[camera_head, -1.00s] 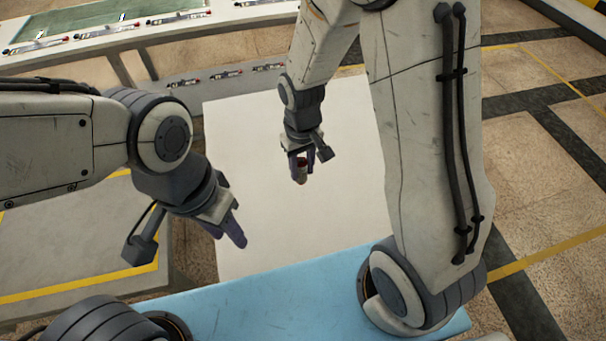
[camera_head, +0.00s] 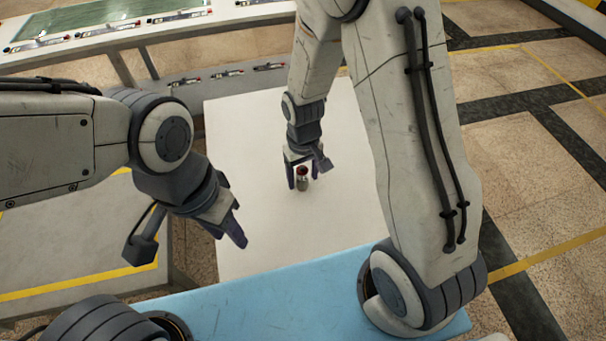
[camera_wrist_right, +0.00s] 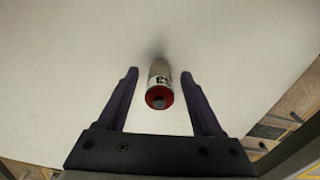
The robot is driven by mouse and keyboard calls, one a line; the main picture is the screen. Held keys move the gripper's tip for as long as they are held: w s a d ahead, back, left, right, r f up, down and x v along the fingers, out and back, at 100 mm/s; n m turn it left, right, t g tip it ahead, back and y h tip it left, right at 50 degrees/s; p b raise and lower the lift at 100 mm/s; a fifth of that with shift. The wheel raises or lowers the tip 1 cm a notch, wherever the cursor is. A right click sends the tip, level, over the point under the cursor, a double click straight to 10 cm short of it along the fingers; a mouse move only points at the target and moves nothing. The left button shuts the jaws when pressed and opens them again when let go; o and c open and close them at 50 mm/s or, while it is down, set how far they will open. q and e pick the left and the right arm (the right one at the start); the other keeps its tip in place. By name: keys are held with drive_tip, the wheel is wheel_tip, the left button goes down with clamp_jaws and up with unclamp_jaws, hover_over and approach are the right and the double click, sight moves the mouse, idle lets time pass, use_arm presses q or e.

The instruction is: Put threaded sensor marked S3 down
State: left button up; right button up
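The threaded sensor (camera_head: 302,180) has a red top and a silver body, and stands upright on the white table (camera_head: 250,225). In the right wrist view the sensor (camera_wrist_right: 160,84) shows its red end and dark tip, with a partly readable dark mark on its side. My right gripper (camera_head: 302,184) is open around the sensor, with a finger on each side. In the right wrist view there is a clear gap between the sensor and each fingertip of the right gripper (camera_wrist_right: 160,74). My left gripper (camera_head: 232,228) is at the left edge of the white table, away from the sensor; its finger gap is unclear.
A blue surface (camera_head: 270,300) lies at the near edge of the white table. At the back left, a long bench (camera_head: 130,45) holds several similar parts. More parts lie on a lower grey shelf (camera_head: 215,88). The white table around the sensor is bare.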

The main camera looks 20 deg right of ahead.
drive_tip(key=shift+r, duration=0.1)
drive_tip(key=shift+r, duration=0.3)
wheel_tip(320, 180, up, 11)
drive_tip(key=shift+r+p, duration=0.15)
drive_tip(key=shift+p, duration=0.6)
drive_tip(key=s+a+r+n, duration=0.2)
drive_tip(key=s+a+r, duration=0.1)
drive_tip(key=s, duration=0.6)
drive_tip(key=s+a+r+n+y, duration=0.1)
drive_tip(key=s+a+r+n, duration=0.2)
drive_tip(key=s, duration=0.6)
drive_tip(key=shift+s+a+r, duration=0.3)
drive_tip(key=shift+a+r, duration=0.1)
drive_tip(key=shift+a, duration=0.35)
